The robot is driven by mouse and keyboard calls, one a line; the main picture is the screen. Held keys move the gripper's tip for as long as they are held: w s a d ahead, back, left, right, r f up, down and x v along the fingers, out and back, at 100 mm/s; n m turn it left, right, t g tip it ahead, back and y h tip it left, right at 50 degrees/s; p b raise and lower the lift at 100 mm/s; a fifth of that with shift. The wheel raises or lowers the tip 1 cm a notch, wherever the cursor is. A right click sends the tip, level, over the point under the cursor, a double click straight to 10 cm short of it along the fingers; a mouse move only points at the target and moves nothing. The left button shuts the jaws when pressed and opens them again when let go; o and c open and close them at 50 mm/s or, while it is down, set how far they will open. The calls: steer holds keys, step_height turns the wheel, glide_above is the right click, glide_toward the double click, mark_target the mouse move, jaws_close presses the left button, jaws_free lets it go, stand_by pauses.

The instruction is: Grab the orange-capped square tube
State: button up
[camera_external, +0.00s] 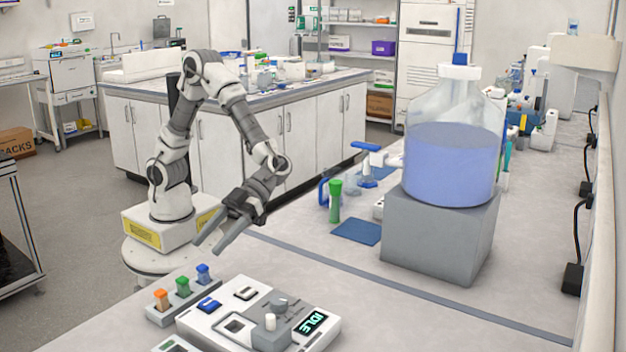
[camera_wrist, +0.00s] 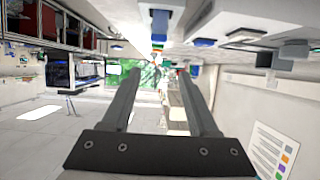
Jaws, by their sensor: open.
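The orange-capped square tube (camera_external: 161,299) stands upright at the left end of a small grey rack (camera_external: 213,287) on the bench. A green-capped tube (camera_external: 183,287) and a blue-capped tube (camera_external: 203,274) stand in the same rack to its right. My gripper (camera_external: 207,247) is open and empty, its fingers pointing down to the left, above and behind the rack in the external view. It is apart from all the tubes. In the wrist view, which looks upside down, the open fingers (camera_wrist: 160,72) show with nothing between them, and the blue cap (camera_wrist: 160,20) is near the top.
A white device (camera_external: 258,318) with a knob and an IDLE display stands right of the rack. A large bottle of blue liquid (camera_external: 452,160) sits on a grey block (camera_external: 436,240). A green-capped tube (camera_external: 335,203) and a blue mat (camera_external: 357,231) are farther back.

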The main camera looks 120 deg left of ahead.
glide_toward(163, 290)
steer(key=x, duration=0.4)
steer(key=shift+w+a+f, duration=0.1)
steer(key=shift+w+f, duration=0.1)
steer(key=x, duration=0.4)
steer(key=shift+s+r, duration=0.25)
steer(key=shift+d+f, duration=0.25)
steer(key=shift+d, duration=0.45)
jaws_close()
